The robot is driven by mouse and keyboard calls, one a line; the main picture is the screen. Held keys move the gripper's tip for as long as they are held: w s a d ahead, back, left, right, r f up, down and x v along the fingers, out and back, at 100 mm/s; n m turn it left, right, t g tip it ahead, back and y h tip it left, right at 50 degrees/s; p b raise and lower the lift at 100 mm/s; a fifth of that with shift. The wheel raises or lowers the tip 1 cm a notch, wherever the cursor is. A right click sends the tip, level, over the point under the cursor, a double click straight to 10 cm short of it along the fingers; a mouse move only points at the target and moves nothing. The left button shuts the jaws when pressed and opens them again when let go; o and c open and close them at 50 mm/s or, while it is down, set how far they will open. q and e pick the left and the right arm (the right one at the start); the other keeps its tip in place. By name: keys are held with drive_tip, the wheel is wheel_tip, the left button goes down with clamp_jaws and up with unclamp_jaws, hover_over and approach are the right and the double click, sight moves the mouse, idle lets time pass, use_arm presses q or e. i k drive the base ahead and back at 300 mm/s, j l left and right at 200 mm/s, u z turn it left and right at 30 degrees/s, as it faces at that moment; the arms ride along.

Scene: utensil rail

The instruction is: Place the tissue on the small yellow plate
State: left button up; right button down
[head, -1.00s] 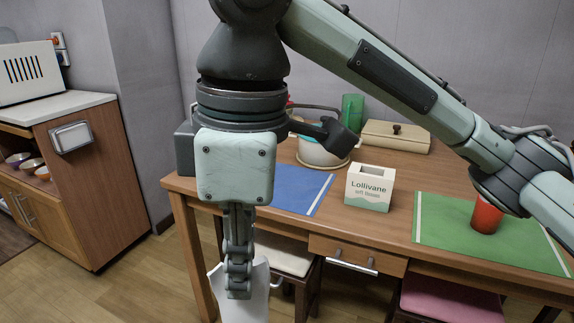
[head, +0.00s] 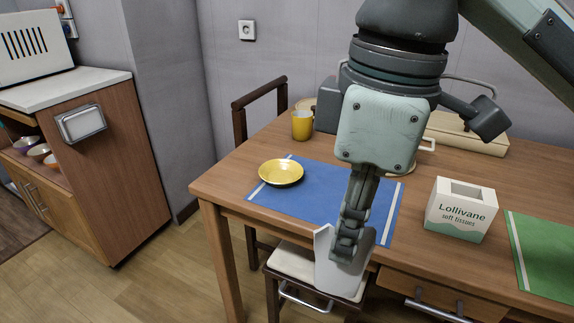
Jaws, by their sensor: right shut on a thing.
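My right gripper (head: 347,250) comes down from the top right of the head view, pointing downward. It is shut on a white tissue (head: 332,268), which hangs at the fingertips in front of the table's near edge, over the stool as seen here. The small yellow plate (head: 281,171) lies on the left part of the blue placemat (head: 310,197), to the left of and beyond the gripper. Nothing shows on the plate. The fingers hide part of the tissue and part of the mat. My left gripper is not in view.
A tissue box (head: 460,214) stands right of the blue mat, near a green placemat (head: 545,262). A yellow cup (head: 302,125) stands behind the plate. A stool (head: 296,262) is at the table's (head: 225,183) front. The space between gripper and plate looks clear.

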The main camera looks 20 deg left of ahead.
sight(281, 177)
drive_tip(key=i+j, duration=0.2)
drive_tip(key=j, duration=0.2)
drive_tip(key=i+j+z, duration=0.1)
drive_tip(key=j, duration=0.25)
drive_tip(key=i+j, duration=0.25)
drive_tip(key=j, duration=0.15)
drive_tip(key=i+j, duration=0.15)
drive_tip(key=j, duration=0.25)
drive_tip(key=z, duration=0.05)
